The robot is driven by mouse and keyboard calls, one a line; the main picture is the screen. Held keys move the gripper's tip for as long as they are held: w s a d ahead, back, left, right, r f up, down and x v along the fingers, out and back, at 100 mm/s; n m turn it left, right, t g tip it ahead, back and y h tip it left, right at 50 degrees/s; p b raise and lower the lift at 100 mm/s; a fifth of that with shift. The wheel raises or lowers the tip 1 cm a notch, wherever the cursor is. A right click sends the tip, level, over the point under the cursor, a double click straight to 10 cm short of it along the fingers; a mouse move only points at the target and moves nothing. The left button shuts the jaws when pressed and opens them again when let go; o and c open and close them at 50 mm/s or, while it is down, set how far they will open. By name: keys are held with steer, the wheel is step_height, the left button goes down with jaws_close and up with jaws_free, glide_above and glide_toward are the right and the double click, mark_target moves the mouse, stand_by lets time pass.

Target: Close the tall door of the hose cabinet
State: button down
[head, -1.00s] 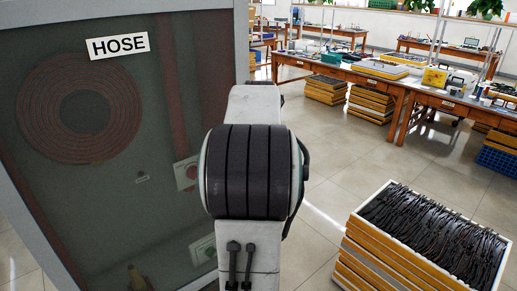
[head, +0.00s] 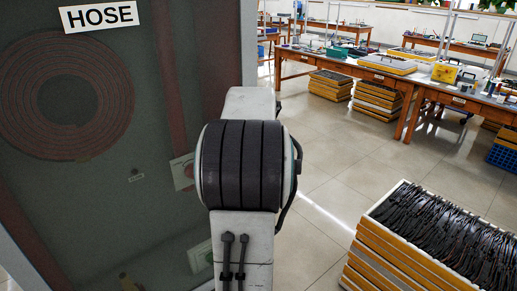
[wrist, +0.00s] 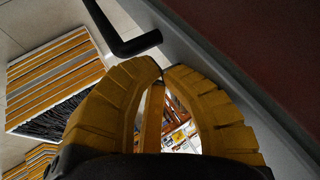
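The hose cabinet's tall door (head: 120,225) fills the left of the head view. It has a grey frame and a dark glass pane, with a white HOSE label and a coiled red hose seen in it. My arm covers part of its right side. In the wrist view, my gripper (wrist: 162,72) has two yellow ribbed fingers with their tips together and nothing visible between them. A bent black handle (wrist: 135,45) lies just beyond the fingertips, beside the grey door frame (wrist: 205,55). I cannot tell whether the fingers touch the frame. The fingertips are hidden in the head view.
A stack of yellow-sided trays full of black eyeglass frames (head: 385,250) stands on the floor at right. Long wooden workbenches (head: 350,75) with more tray stacks beneath are farther back. Tiled floor (head: 320,170) is clear between my arm and the benches.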

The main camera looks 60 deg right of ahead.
steer(key=shift+s, duration=0.15)
steer(key=shift+n+t, duration=0.3)
steer(key=shift+n, duration=0.2)
steer(key=w, duration=0.1)
steer(key=w+d, duration=0.1)
steer(key=w, duration=0.2)
steer(key=shift+d+r+p, duration=0.3)
steer(key=shift+d, duration=0.1)
steer(key=shift+a, duration=0.1)
